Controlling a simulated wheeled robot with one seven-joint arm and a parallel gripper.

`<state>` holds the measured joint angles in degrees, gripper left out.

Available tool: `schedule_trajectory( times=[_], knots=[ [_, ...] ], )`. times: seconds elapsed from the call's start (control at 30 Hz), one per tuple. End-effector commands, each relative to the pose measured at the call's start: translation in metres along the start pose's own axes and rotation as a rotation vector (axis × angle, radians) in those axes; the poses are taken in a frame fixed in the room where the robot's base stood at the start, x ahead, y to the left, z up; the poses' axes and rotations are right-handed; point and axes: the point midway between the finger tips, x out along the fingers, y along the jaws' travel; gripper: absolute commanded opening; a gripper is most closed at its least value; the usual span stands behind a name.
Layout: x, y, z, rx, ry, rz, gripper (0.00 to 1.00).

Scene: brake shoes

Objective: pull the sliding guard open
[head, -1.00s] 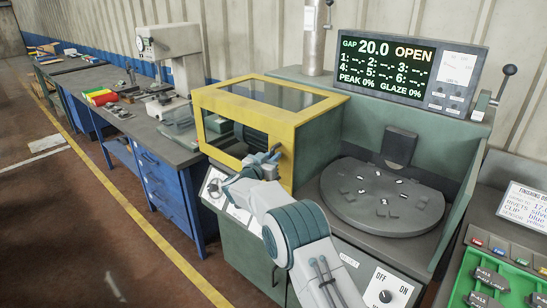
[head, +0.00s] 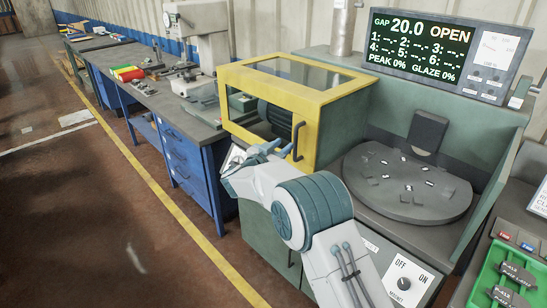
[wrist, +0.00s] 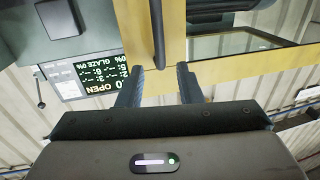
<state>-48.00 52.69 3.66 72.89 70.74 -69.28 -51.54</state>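The sliding guard (head: 270,88) is a yellow-framed cover with clear panels at the left of the green machine. Its dark bar handle (head: 297,141) stands near the right end of the front face. My gripper (head: 265,150) is just left of and a little below the handle in the head view. In the wrist view my gripper (wrist: 160,70) is open, with two dark fingers apart and nothing held. The handle (wrist: 157,35) shows in line with the gap between the fingertips; I cannot tell its depth from them. The guard covers a dark round part.
A round grey table (head: 400,185) with small pads is right of the guard. The screen (head: 435,50) reads OPEN, gap 20.0. A blue workbench (head: 185,160) stands at the left. A green tray (head: 510,275) is at the lower right. The floor in front is free.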

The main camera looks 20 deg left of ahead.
Motion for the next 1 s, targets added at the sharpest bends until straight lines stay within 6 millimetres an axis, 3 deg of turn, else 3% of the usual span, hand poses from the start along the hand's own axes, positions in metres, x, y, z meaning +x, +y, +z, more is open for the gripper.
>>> schedule_trajectory(
  times=[0.1, 0.33, 0.93, 1.0],
  knots=[
    [-0.023, 0.0, 0.001, -0.001, 0.0, -0.001, 0.32],
    [-0.045, 0.001, 0.001, -0.001, 0.0, 0.001, 0.32],
    [-0.047, 0.0, 0.0, -0.001, 0.001, 0.001, 0.32],
    [-0.04, 0.005, -0.01, 0.012, 0.0, -0.017, 0.32]
  ],
)
